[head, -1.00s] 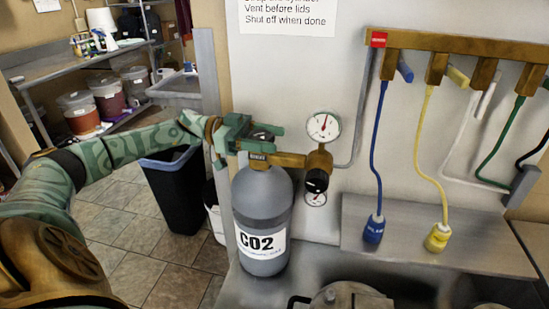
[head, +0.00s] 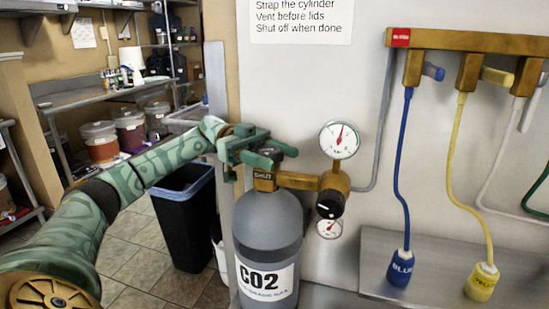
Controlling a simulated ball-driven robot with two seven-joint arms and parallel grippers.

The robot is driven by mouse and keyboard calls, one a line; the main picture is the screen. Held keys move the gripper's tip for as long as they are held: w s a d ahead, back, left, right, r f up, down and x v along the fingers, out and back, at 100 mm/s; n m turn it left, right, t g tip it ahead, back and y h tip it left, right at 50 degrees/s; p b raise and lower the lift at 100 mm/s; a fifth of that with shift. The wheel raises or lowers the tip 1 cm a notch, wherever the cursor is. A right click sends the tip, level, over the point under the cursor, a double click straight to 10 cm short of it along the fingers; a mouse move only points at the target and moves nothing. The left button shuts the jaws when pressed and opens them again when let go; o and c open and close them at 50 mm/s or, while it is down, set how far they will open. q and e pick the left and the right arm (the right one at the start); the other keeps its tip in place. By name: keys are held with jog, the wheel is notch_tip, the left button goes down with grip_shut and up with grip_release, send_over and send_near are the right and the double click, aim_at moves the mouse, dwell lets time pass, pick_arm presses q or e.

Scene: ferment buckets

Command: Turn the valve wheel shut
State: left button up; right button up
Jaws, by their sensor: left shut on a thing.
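The grey CO2 cylinder (head: 268,228) stands upright against the pale wall panel. A brass valve block (head: 264,181) sits on top, with a small label that seems to read "SHUT". My left gripper (head: 270,153) reaches in from the left at the top of the valve. Its green fingers are shut around the valve wheel, which they mostly hide; I cannot tell how far it is turned. A round pressure gauge (head: 339,139) and a smaller gauge (head: 329,229) sit on the brass regulator to the right, with a black knob (head: 330,204) between them. My right gripper is not in view.
A brass manifold (head: 450,46) on the wall carries coloured levers and hoses at the right. A blue connector (head: 401,267) and a yellow connector (head: 481,281) hang below. A dark bin (head: 184,222) stands left of the cylinder, beyond my arm.

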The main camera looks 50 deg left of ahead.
aim_at(274, 153)
pick_arm(q)
jog(key=o, duration=1)
notch_tip(274, 153, up, 4)
jog(key=shift+f+p, duration=0.1)
jog(key=shift+p, duration=0.55)
jog(key=shift+s+d+r+p, duration=1.1)
jog(key=shift+s+d+r, duration=0.45)
jog(key=shift+s, duration=0.25)
jog(key=shift+s+d+r+p, duration=1.1)
jog(key=shift+s+d+r, duration=0.4)
jog(key=shift+s, duration=0.3)
jog(key=shift+s+d+r+p, duration=1.1)
jog(key=shift+s+d+r, duration=0.4)
jog(key=shift+s, duration=0.3)
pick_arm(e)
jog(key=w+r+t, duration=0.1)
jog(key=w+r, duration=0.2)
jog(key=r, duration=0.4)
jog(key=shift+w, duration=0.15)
pick_arm(q)
jog(key=shift+a, duration=0.1)
